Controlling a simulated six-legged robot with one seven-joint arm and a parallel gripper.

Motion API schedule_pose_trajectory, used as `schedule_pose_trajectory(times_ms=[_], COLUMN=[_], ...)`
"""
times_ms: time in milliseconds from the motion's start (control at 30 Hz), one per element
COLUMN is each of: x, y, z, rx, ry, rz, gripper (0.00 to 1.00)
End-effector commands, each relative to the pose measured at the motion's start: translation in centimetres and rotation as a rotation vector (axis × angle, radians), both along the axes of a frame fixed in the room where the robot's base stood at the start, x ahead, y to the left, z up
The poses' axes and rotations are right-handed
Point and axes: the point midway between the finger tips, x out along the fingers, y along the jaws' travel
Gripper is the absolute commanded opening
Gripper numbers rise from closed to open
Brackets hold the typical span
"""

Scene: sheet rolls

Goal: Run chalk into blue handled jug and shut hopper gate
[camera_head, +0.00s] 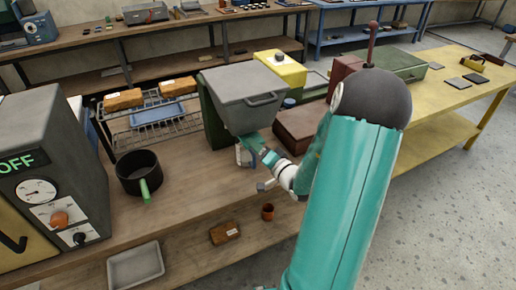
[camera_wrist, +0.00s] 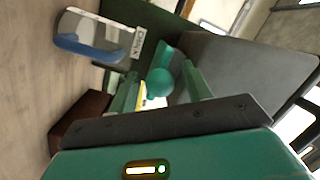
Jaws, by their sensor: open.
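The grey hopper (camera_head: 245,92) with a green side stands on the wooden bench; its grey body also fills the right of the wrist view (camera_wrist: 245,75). A pale jug with a blue part (camera_wrist: 88,38) is at the upper left of the wrist view, beside a white label; in the head view the jug (camera_head: 243,156) stands under the hopper, partly hidden. My gripper (camera_head: 268,156) is at the hopper's underside, close to the jug. In the wrist view its fingers (camera_wrist: 165,84) are apart, with a teal ball knob (camera_wrist: 159,82) showing between them. Contact with the knob cannot be told.
A black pot with a green handle (camera_head: 138,174) and a grey machine reading OFF (camera_head: 45,160) are at left. A brown block (camera_head: 225,233), a small brown cup (camera_head: 267,211) and a grey tray (camera_head: 135,267) lie in front. A brown box (camera_head: 298,125) stands right of the hopper.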

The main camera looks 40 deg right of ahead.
Motion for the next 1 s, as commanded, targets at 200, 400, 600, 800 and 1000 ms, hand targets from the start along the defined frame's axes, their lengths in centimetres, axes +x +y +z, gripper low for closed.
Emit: schedule_pose_trajectory(times_ms=[200,400,600,800,1000], x=[0.2,0.2,0.2,0.9,2.0], y=[-0.1,0.0,0.0,-0.2,-0.5], z=[0.0,0.0,0.0,0.0,0.0], rx=[0.000,0.000,0.000,0.000,-0.001], ry=[0.001,0.000,0.000,0.000,-0.001], rz=[-0.001,0.000,0.000,0.001,0.001], gripper=[0.49,0.24,0.00,0.00,0.00])
